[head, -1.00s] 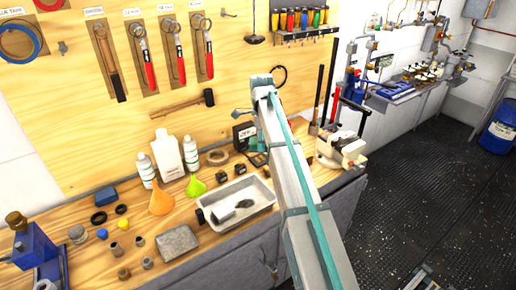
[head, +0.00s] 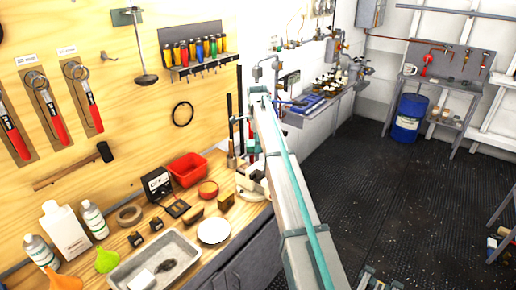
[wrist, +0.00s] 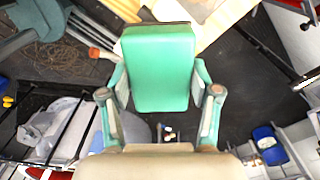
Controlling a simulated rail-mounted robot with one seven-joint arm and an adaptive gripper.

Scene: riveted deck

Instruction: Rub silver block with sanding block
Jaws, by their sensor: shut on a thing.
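In the wrist view my gripper (wrist: 160,80) is shut on a green block, which I take for the sanding block (wrist: 160,58). It sits squarely between the two teal fingers, clear of any surface I can make out. In the head view my pale arm with its teal stripe hides most of the gripper. I cannot pick out the silver block for certain. A pale vise-like fixture (head: 246,184) at the bench's right end is partly behind my arm, and what it holds is unclear. A pale block (head: 141,280) lies in the metal tray.
The metal tray (head: 190,242), a white dish (head: 213,230), small blocks, bottles (head: 65,230) and a red bin (head: 187,168) crowd the bench. Tools hang on the wooden wall. Upright dark bars stand behind the bench's right end. Dark floor (head: 400,190) to the right is open.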

